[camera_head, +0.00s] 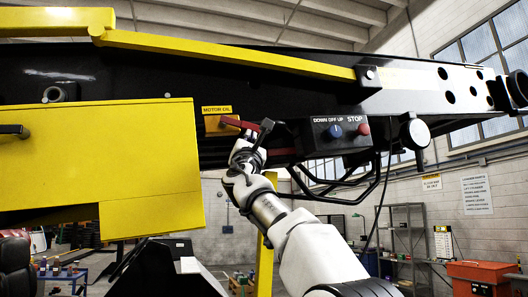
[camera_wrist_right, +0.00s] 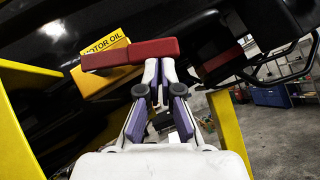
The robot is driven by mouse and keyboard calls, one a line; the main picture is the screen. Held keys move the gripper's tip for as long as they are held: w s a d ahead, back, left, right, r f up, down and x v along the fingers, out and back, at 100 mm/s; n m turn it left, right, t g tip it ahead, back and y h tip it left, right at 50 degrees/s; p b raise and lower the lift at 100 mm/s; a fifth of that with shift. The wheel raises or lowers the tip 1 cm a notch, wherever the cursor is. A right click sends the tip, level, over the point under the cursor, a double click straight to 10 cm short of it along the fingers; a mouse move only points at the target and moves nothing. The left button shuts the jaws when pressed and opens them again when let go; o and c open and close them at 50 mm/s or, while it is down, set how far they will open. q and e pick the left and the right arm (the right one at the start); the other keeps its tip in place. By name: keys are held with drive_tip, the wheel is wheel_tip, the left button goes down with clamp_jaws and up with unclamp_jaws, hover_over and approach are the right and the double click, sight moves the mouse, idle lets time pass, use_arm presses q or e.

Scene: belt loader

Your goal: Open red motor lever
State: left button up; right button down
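The red motor lever (camera_head: 240,123) sits on the side of the black loader beam, by the yellow MOTOR OIL plate (camera_head: 217,110). It also shows in the right wrist view (camera_wrist_right: 130,54) as a red bar lying roughly level. My right gripper (camera_head: 262,130) is at the right end of the lever. My left gripper is not in view.
A control box with a blue knob (camera_head: 335,131) and a red stop button (camera_head: 363,129) is right of the lever. Black bent bars (camera_head: 345,182) hang below it. A yellow cover (camera_head: 100,160) juts out at left, and a yellow post (camera_head: 265,240) stands below.

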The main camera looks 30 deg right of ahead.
use_arm(q)
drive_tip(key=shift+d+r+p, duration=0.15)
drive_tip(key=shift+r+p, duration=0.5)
drive_tip(key=shift+p, duration=0.05)
use_arm(e)
drive_tip(key=shift+d+r, duration=0.15)
drive_tip(key=shift+r, duration=0.5)
drive_tip(key=shift+d+r, duration=0.15)
drive_tip(key=shift+r, duration=0.45)
drive_tip(key=shift+s+r, duration=0.15)
drive_tip(key=shift+r, duration=0.05)
